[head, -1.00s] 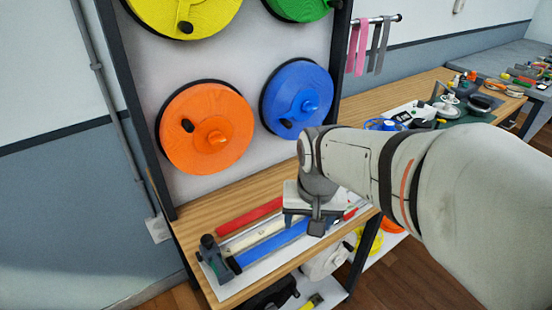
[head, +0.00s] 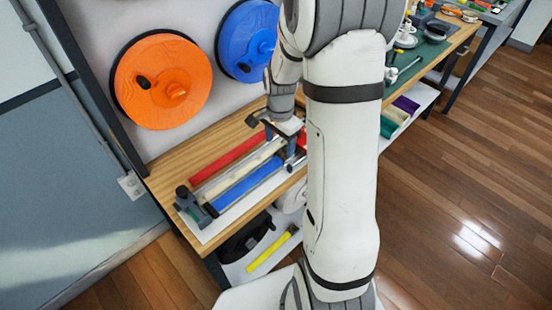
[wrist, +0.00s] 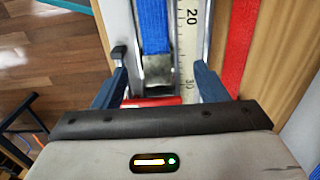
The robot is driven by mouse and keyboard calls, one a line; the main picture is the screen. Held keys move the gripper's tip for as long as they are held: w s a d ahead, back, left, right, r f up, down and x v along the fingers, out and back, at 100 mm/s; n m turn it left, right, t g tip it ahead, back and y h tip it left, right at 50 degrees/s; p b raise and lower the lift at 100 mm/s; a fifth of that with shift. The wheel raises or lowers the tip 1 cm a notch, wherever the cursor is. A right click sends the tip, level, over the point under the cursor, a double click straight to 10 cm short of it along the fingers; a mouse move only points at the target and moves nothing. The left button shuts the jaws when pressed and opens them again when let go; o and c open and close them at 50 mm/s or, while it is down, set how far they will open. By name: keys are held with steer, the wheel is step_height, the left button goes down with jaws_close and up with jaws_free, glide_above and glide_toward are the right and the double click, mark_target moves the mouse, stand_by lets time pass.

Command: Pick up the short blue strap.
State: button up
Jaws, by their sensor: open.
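A blue strap (head: 248,184) lies flat along the measuring board on the wooden bench, in front of a pale ruler strip (head: 238,172). In the wrist view the blue strap (wrist: 154,25) runs from the top edge down to a metal piece. My gripper (head: 286,143) is over the right end of the board. In the wrist view its two dark blue fingers (wrist: 158,90) stand apart, and the blue strap's end shows beyond them. A red piece (wrist: 150,102) shows between the fingers; I cannot tell whether they touch it.
A red strap (head: 228,155) lies behind the ruler. A dark clamp (head: 192,203) stands at the board's left end. Orange (head: 162,80) and blue (head: 247,40) spools hang on the panel behind. A yellow tool (head: 268,251) lies on the lower shelf.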

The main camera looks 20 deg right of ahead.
mark_target(281, 154)
steer(key=shift+s+d+f, duration=0.15)
steer(key=shift+f, duration=1.75)
steer(key=shift+c, duration=0.6)
steer(key=c, duration=1)
